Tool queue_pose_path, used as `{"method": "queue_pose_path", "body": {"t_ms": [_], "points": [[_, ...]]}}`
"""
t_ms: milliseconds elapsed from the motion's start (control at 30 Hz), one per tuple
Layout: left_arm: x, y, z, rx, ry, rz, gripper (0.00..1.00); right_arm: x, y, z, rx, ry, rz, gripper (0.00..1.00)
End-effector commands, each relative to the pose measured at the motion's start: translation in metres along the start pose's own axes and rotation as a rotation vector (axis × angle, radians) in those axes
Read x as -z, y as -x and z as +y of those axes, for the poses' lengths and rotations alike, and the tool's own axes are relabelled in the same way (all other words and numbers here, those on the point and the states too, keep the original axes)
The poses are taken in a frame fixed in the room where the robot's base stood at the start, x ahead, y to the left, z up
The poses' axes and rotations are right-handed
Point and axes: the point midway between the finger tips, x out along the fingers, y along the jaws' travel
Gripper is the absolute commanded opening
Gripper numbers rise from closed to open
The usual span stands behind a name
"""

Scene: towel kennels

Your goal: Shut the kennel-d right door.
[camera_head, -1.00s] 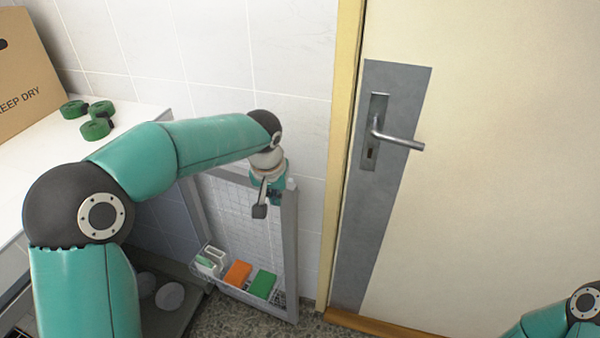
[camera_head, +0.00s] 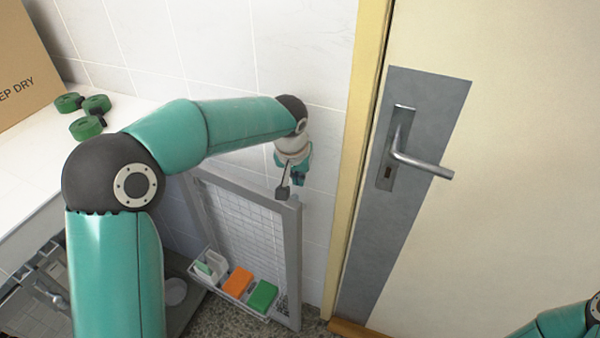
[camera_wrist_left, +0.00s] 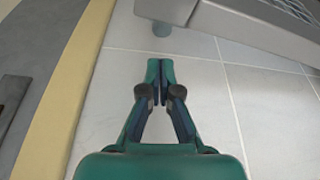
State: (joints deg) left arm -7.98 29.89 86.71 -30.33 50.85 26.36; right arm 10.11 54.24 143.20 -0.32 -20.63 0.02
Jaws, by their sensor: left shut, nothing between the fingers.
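The kennel door (camera_head: 293,262) stands open in the head view, a grey frame with wire mesh. Its inner side carries a small rack with orange and green blocks. Whether it is the kennel-d right door, I cannot read. My left gripper (camera_head: 283,191) is shut and empty at the door's top outer corner; contact cannot be told. In the left wrist view the shut fingers (camera_wrist_left: 160,72) point at the tiled wall, just below and left of a grey frame (camera_wrist_left: 240,35) with a short peg (camera_wrist_left: 163,28). My right gripper is out of view.
A cream room door (camera_head: 520,120) with a lever handle (camera_head: 420,165) and yellow jamb (camera_head: 355,150) stands to the right. A white top (camera_head: 40,155) with green rolls (camera_head: 87,127) and a cardboard box (camera_head: 25,70) is at left. Tiled wall lies close behind.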

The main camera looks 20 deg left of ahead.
Motion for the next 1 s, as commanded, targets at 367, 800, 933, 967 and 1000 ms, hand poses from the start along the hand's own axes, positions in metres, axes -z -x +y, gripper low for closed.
{"method": "queue_pose_path", "body": {"t_ms": [367,800,933,967,1000], "points": [[0.001,-0.060,0.003,-0.001,-0.004,-0.003,0.00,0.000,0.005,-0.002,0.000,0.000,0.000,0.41],[0.001,-0.070,0.004,-0.002,-0.005,0.000,0.00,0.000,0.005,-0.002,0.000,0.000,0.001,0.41],[0.000,-0.069,0.004,-0.003,-0.007,0.000,0.00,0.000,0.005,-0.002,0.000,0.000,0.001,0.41],[0.000,-0.069,0.005,-0.004,-0.009,0.000,0.00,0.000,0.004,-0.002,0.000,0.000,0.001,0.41],[-0.001,-0.069,0.005,-0.005,-0.012,0.000,0.00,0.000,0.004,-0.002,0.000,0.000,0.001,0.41]]}}
